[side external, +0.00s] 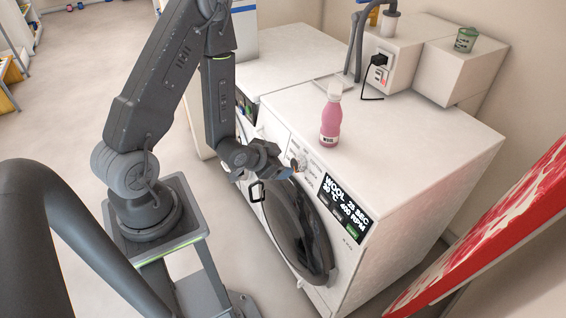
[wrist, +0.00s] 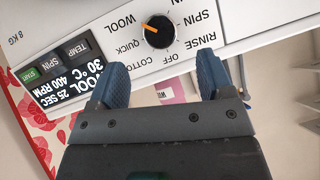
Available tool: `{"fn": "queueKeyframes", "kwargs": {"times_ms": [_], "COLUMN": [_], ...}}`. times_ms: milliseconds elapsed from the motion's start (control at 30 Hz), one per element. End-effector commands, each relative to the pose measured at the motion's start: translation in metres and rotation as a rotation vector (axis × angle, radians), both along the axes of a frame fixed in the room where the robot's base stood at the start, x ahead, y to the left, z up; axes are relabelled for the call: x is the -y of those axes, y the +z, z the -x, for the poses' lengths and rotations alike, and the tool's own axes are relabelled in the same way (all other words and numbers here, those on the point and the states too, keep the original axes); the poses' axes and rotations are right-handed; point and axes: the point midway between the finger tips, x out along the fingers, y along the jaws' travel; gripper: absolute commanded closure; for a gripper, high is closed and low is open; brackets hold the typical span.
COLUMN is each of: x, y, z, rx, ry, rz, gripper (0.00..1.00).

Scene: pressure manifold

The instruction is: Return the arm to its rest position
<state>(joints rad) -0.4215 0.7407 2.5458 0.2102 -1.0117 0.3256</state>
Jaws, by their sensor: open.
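My gripper (side external: 284,172) is at the front of the white washing machine (side external: 420,150), beside its control panel and above the round dark door (side external: 300,235). In the wrist view my gripper (wrist: 160,78) has its two blue fingers spread apart, with no object clasped. The black dial (wrist: 157,32) lies just beyond the fingertips; whether they touch it cannot be told. Its orange mark points toward the word WOOL. The display (side external: 345,205) reads WOOL, 30 °C, 25 SEC, 400 RPM.
A pink bottle (side external: 331,120) stands on the machine top. White wall boxes (side external: 400,60) with a black plug and cable are behind, with a green cup (side external: 466,39). A red patterned board (side external: 510,225) leans at right. Open floor (side external: 90,60) lies at upper left.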

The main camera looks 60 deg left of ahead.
Motion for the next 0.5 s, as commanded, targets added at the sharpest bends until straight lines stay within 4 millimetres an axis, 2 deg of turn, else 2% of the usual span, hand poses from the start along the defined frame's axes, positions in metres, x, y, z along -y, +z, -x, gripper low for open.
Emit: {"fn": "queueKeyframes", "kwargs": {"times_ms": [300,367,500], "x": [0.000,0.001,0.006], "y": [0.004,0.010,0.041], "z": [-0.002,-0.006,-0.017], "rx": [-0.004,-0.008,-0.040], "ry": [-0.002,-0.005,-0.007], "rz": [-0.002,-0.003,-0.004], "gripper": [0.26,0.26,0.26]}}
